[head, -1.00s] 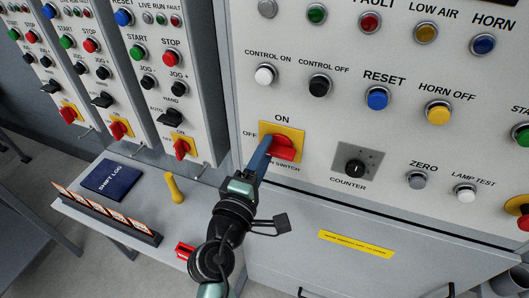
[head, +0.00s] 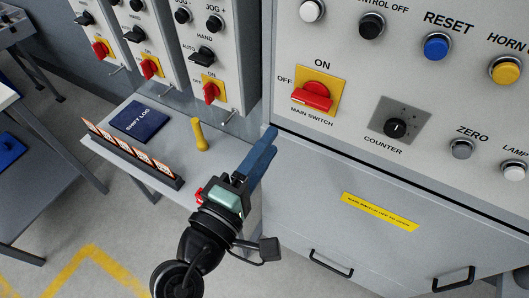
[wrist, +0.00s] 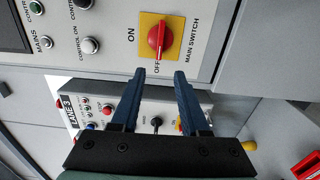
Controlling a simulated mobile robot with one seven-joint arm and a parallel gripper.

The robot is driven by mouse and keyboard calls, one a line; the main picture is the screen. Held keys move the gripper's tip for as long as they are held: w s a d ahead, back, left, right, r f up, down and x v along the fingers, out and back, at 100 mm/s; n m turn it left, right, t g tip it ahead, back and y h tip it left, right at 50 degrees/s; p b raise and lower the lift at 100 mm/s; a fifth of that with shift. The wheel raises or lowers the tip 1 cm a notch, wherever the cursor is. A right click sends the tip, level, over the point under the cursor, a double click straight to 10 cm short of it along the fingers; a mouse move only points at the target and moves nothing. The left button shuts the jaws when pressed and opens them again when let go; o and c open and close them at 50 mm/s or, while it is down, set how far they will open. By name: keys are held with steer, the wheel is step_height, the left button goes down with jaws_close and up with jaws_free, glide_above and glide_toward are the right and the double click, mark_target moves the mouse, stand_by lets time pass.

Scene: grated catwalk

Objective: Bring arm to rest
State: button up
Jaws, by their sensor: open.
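My gripper (head: 268,140) is open and empty. My arm reaches up from the bottom of the head view, bent.
A grey side table (head: 181,164) at left holds a blue shift log (head: 140,121), a row of orange-edged cards (head: 128,150) and a yellow handle (head: 200,136). Narrow panels (head: 205,35) with switches stand behind it. The counter knob (head: 396,128) is right of the main switch.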

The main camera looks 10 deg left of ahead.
steer(key=shift+s, duration=0.25)
stand_by(0.3)
steer(key=w+d+r+m+t+y, duration=0.1)
steer(key=w+r+m, duration=0.15)
steer(key=r, duration=0.55)
steer(key=w+d+r+m+t, duration=0.15)
steer(key=r+m, duration=0.25)
steer(key=r, duration=0.4)
steer(key=w+d+r+m+t+y, duration=0.1)
steer(key=r+m+t, duration=0.1)
steer(key=r+m, duration=0.35)
steer(key=s+d+r+m+t+y, duration=0.1)
steer(key=s+r, duration=0.3)
steer(key=r, duration=0.6)
steer(key=s+d+r+m+t+y, duration=0.1)
steer(key=s+r+t, duration=0.3)
steer(key=r, duration=0.6)
steer(key=shift+m+t+y, duration=0.3)
steer(key=shift+t+y, duration=0.05)
steer(key=shift+y, duration=0.45)
steer(key=shift+s+d, duration=0.1)
steer(key=shift+d, duration=0.15)
